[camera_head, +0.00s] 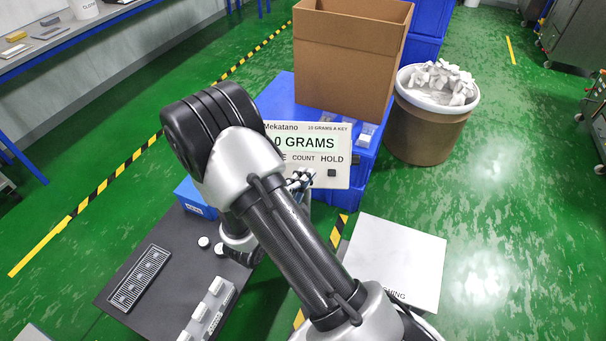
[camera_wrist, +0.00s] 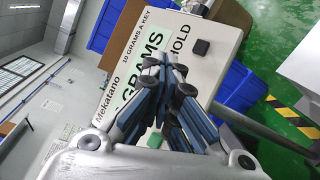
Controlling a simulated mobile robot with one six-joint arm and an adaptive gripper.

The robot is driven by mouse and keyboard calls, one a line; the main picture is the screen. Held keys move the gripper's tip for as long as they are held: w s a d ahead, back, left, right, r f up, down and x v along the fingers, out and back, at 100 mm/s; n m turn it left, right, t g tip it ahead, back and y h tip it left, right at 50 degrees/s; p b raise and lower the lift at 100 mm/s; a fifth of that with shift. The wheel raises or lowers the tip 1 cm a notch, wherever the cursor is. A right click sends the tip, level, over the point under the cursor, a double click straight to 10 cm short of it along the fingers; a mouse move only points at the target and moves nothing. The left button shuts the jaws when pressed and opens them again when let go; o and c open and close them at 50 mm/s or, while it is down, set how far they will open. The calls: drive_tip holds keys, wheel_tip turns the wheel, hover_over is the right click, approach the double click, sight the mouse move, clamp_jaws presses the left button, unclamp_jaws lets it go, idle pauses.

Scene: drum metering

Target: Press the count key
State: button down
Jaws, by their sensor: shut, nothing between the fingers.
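The white indicator panel (camera_head: 341,137) stands upright at centre in the head view, with a pale green display reading GRAMS; the digits before it are partly covered by my arm. COUNT and HOLD labels sit below the display. The black key under HOLD (camera_head: 331,172) shows clear, and also appears in the wrist view (camera_wrist: 200,47). The count key is hidden behind my gripper (camera_head: 302,178). In the wrist view my gripper (camera_wrist: 165,62) is shut and empty, fingertips close before the panel; contact cannot be told.
A cardboard box (camera_head: 345,55) stands on blue crates behind the panel. A brown drum (camera_head: 420,130) with white pieces is to its right. A dark table (camera_head: 135,265) with a grey tray and small white items lies at lower left. A white-topped platform (camera_head: 395,255) stands at lower right.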

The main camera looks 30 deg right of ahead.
drive_tip(key=shift+w+d+f+b, duration=0.45)
drive_tip(key=shift+w+f+b, duration=0.25)
drive_tip(key=shift+f, duration=0.15)
drive_tip(key=shift+w+d+f+b, duration=0.45)
drive_tip(key=shift+w+f+b, duration=0.15)
drive_tip(key=shift+w+f, duration=0.15)
drive_tip(key=shift+f, duration=0.1)
drive_tip(key=shift+w+d+f+b, duration=0.15)
drive_tip(key=shift+w+f+b, duration=0.1)
drive_tip(key=shift+b, duration=0.25)
drive_tip(key=shift+w+d+f+b, duration=0.15)
drive_tip(key=shift+f+b, duration=0.1)
drive_tip(key=shift+b, duration=0.15)
idle(0.6)
drive_tip(key=shift+r, duration=0.15)
idle(0.3)
drive_tip(key=shift+s+a+r, duration=0.3)
drive_tip(key=shift+s+r, duration=0.1)
drive_tip(key=shift+s, duration=0.1)
